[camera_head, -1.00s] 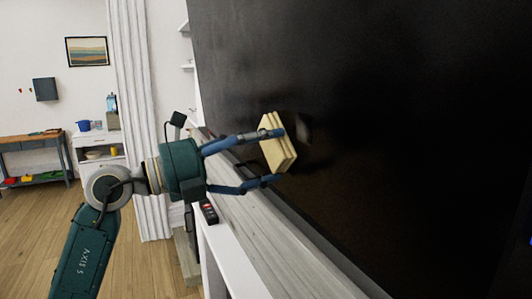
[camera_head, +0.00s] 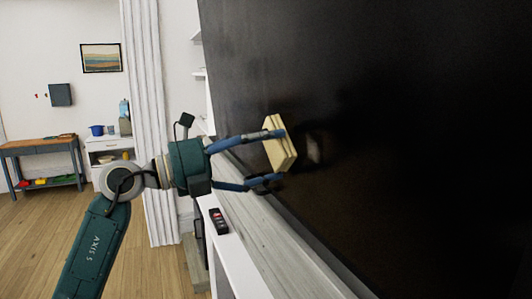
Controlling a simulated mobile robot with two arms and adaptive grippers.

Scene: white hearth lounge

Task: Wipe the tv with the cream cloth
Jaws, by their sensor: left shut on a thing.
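The tv (camera_head: 400,120) is a large dark screen that fills the right side of the head view, seen at a slant. My left gripper (camera_head: 272,157) is shut on the cream cloth (camera_head: 281,148), a folded block with layered edges. The gripper holds the cloth close in front of the screen's lower left part. A faint reflection of the cloth shows in the screen just right of it. I cannot tell whether the cloth touches the screen. My right gripper is not in view.
A wooden ledge (camera_head: 285,250) runs below the tv. A black remote (camera_head: 218,221) lies on the white shelf edge (camera_head: 245,265) under my left gripper. A workbench (camera_head: 42,147) and a white cabinet (camera_head: 108,146) stand far back left. Wood floor there is open.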

